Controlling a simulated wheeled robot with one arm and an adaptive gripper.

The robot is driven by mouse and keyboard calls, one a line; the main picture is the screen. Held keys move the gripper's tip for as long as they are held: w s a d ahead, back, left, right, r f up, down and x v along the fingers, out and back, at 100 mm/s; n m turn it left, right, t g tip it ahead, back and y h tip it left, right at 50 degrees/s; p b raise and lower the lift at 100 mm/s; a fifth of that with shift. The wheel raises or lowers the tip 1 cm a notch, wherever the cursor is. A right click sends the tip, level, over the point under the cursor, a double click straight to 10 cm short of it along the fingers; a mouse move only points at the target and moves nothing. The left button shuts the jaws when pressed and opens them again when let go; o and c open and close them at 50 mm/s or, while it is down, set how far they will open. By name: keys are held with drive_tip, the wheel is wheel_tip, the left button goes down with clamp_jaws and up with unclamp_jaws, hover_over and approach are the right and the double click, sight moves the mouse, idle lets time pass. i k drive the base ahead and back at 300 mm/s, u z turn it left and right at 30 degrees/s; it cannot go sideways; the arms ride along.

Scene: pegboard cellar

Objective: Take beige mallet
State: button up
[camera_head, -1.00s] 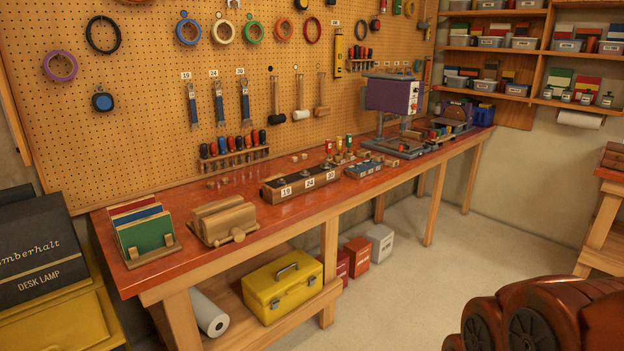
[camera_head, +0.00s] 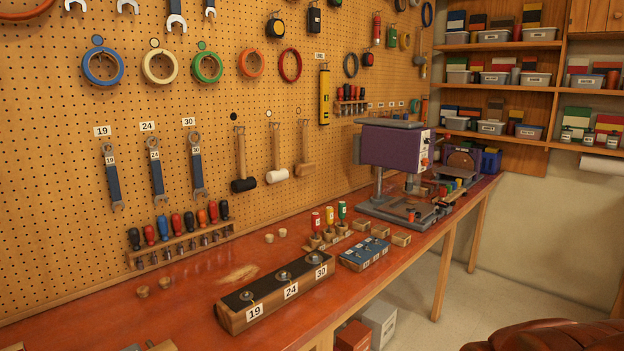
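Three mallets hang head-down on the pegboard, left of the drill press. The beige mallet (camera_head: 303,169) is the rightmost, with a tan head on a wooden handle. The white-headed mallet (camera_head: 278,172) hangs just left of it. The black-headed mallet (camera_head: 243,185) is left of that. The beige mallet is in plain sight and nothing touches it except its hook.
The red workbench (camera_head: 190,318) runs below the pegboard. Wrenches (camera_head: 155,170) hang left of the mallets.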

sight(307, 166)
drive_tip(key=z, duration=1)
drive_tip(key=i, duration=3.95)
drive_tip(key=u, duration=4.8)
